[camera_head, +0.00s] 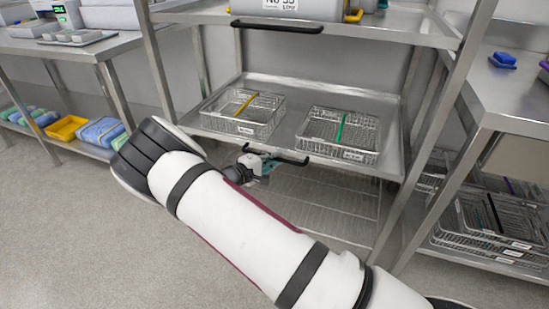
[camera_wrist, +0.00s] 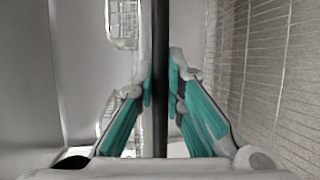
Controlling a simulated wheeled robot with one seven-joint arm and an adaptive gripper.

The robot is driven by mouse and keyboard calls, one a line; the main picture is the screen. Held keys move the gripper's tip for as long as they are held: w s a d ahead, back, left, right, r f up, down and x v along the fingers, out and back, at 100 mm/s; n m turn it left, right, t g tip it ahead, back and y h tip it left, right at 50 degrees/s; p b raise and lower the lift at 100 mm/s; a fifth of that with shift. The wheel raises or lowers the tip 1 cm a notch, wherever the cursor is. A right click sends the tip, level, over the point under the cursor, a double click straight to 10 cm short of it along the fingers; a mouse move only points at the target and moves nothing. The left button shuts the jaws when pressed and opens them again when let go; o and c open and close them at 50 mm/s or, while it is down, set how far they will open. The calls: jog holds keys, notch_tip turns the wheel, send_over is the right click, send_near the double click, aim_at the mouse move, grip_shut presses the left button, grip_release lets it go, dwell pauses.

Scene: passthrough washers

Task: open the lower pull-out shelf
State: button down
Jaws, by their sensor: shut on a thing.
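The lower pull-out shelf (camera_head: 285,110) is a steel tray in the rack, with two wire baskets on it. Its black handle (camera_head: 292,158) runs along the front edge. My gripper (camera_head: 263,165) is at the left part of this handle, partly hidden behind my own arm. In the wrist view the black handle (camera_wrist: 161,35) runs upright through the middle, and the teal-padded fingers of my gripper (camera_wrist: 161,85) are shut on it from both sides.
An upper shelf with its own black handle (camera_head: 277,27) is above. A wire rack (camera_head: 320,205) lies below the lower shelf. A steel table (camera_head: 510,95) stands at right, another bench (camera_head: 75,47) at left. The floor (camera_head: 70,230) at front left is clear.

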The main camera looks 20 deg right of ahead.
jog(key=s+a+p, duration=0.3)
jog(key=s+a, duration=0.7)
jog(key=s, duration=0.5)
jog(key=s+a+p, duration=0.3)
jog(key=s+a, duration=0.8)
jog(key=s, duration=0.3)
jog(key=shift+s+a, duration=0.25)
jog(key=shift+s, duration=0.1)
jog(key=c, duration=1.7)
grip_release()
jog(key=shift+o, duration=0.2)
jog(key=v, duration=1.2)
